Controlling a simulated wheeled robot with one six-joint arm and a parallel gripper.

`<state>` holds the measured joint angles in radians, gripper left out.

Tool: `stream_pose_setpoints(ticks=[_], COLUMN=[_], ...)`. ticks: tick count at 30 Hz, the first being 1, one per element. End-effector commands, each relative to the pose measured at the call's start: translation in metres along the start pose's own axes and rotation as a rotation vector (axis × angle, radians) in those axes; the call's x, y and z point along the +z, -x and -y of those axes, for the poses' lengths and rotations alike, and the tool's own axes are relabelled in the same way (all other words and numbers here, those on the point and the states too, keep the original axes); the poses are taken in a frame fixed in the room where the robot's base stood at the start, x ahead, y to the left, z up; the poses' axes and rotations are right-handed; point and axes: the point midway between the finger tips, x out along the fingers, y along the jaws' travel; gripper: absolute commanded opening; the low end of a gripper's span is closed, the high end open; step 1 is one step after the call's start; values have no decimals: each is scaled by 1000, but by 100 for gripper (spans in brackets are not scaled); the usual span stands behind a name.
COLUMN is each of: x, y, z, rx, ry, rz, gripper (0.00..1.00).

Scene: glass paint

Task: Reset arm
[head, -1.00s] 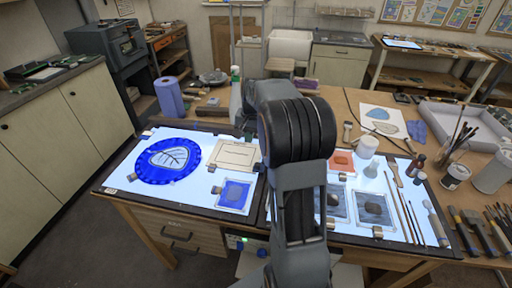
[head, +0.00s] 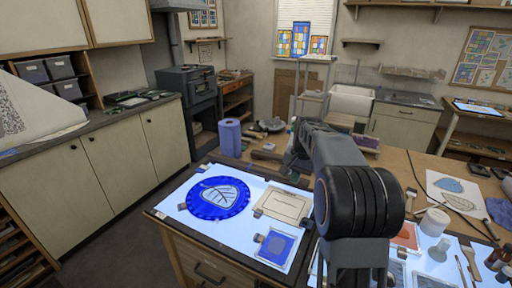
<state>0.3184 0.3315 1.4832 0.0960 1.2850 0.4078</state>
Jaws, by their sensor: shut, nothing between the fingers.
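My arm rises from the bottom edge in the head view. Its large black ribbed elbow (head: 360,202) is in front of the bench, and its grey forearm (head: 335,150) reaches away to the upper left. The far end of the arm is over the back of the light table, left of the elbow. My gripper's fingers cannot be made out; the arm itself hides that part. Nothing is seen held.
The lit light table (head: 175,205) bears a blue round plate with a leaf drawing (head: 218,198), a cream card (head: 283,206) and a blue glass square (head: 277,247). A blue roll (head: 230,138) stands behind. Cabinets (head: 110,165) line the left, with open floor before them.

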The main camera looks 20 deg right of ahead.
Motion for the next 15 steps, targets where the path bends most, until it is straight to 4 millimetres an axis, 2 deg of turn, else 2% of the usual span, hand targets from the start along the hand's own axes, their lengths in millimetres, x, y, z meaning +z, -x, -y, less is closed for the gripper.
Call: stream_pose_setpoints(ticks=[4,6,8,11,15], x=[-3,2,13,47,110], y=[-1,-21,-28,-29,-22], z=[1,-6,-12,-18,-27], rx=[-5,10,18,26,25], ry=[47,94,136,241,411], rz=[-20,-6,-7,-33,-100], gripper=[0,0,0,0,0])
